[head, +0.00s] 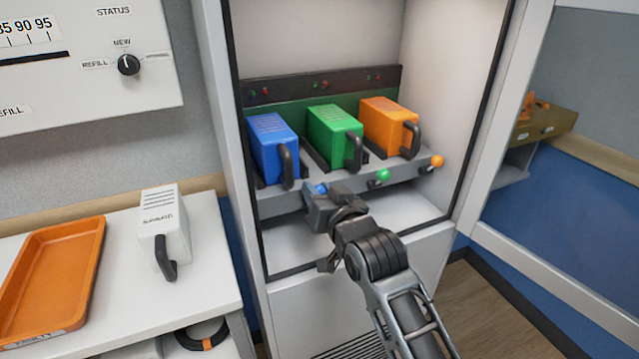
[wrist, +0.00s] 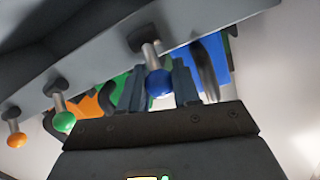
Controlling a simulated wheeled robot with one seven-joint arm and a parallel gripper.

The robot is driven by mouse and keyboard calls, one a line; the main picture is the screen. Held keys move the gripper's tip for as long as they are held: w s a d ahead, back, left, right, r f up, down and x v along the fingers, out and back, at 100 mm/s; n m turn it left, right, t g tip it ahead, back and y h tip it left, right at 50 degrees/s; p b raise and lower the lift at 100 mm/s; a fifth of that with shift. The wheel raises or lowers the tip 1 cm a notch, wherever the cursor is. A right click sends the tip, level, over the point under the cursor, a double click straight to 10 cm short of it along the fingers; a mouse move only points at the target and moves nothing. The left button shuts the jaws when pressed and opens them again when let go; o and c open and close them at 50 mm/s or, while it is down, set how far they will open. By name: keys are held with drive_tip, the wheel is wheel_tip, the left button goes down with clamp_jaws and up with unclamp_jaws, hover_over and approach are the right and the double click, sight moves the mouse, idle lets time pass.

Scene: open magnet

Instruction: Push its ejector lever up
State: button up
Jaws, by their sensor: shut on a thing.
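Three ejector levers stick out from the front of the grey shelf, each with a ball knob. The blue lever (head: 321,188) is below the blue module (head: 270,148); its knob is partly covered by my gripper in the head view. My gripper (head: 317,196) is shut on the blue lever, and the wrist view shows the blue knob (wrist: 159,84) between the two fingers. The green lever (head: 383,175) and the orange lever (head: 437,161) stand free to the right. The green module (head: 335,136) and orange module (head: 389,125) sit in their slots beside the blue one.
The cabinet's side frames (head: 217,120) bound the opening on both sides. To the left, a white table holds an orange tray (head: 92,240) and a white module (head: 165,225) with a black handle. A panel with a dial (head: 129,65) is at upper left.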

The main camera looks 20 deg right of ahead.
drive_tip(key=shift+r, duration=0.1)
idle(0.3)
drive_tip(key=o, duration=1)
drive_tip(key=shift+w, duration=0.1)
drive_tip(key=s, duration=0.5)
drive_tip(key=s+r, duration=0.1)
drive_tip(key=s, duration=0.1)
drive_tip(key=shift+s+b, duration=0.4)
drive_tip(key=shift+r, duration=0.1)
